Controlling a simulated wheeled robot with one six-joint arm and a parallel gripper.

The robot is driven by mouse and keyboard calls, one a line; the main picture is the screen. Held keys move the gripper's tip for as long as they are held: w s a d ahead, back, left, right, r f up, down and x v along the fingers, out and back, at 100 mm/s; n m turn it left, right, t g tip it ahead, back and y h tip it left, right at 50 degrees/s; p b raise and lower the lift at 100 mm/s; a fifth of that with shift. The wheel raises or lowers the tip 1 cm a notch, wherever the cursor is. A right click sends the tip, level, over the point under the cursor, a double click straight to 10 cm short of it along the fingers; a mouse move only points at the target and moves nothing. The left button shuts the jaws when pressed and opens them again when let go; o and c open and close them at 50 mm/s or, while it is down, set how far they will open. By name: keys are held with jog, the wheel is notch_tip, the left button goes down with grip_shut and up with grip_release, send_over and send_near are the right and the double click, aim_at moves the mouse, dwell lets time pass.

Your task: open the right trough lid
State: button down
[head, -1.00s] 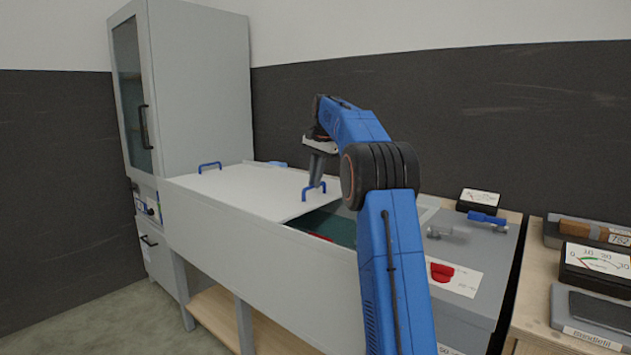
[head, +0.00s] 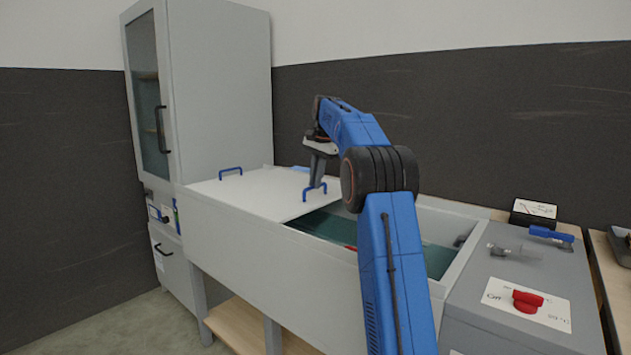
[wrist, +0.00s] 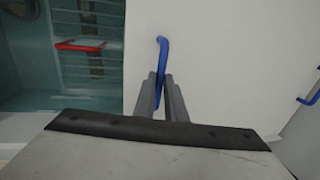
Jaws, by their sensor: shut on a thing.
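The right trough lid (head: 278,203) is a flat white panel on the long grey trough (head: 265,245), with a blue bar handle (head: 306,193) near its right edge. My gripper (head: 315,184) is shut on this handle from above. In the wrist view, my gripper (wrist: 161,84) has its two fingers on either side of the blue handle (wrist: 162,50). The trough is uncovered to the right of the lid, showing a teal inside (head: 325,224). A red bar (wrist: 80,46) and a wire rack show in there in the wrist view. A second blue handle (head: 231,171) stands further left.
A tall grey cabinet (head: 215,90) stands at the trough's left end. A grey unit with a red knob (head: 527,301) and a small meter (head: 533,213) are at the right. A dark wall panel (head: 450,120) runs behind.

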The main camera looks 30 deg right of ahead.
jog(key=c, duration=1.8)
grip_release()
jog(key=r, duration=0.4)
jog(key=s+r, duration=0.1)
jog(key=r, duration=0.2)
jog(key=s+r, duration=0.1)
jog(key=r, duration=0.3)
jog(key=shift+s+d+r, duration=0.1)
jog(key=shift+d+r, duration=0.25)
jog(key=shift+d, duration=0.05)
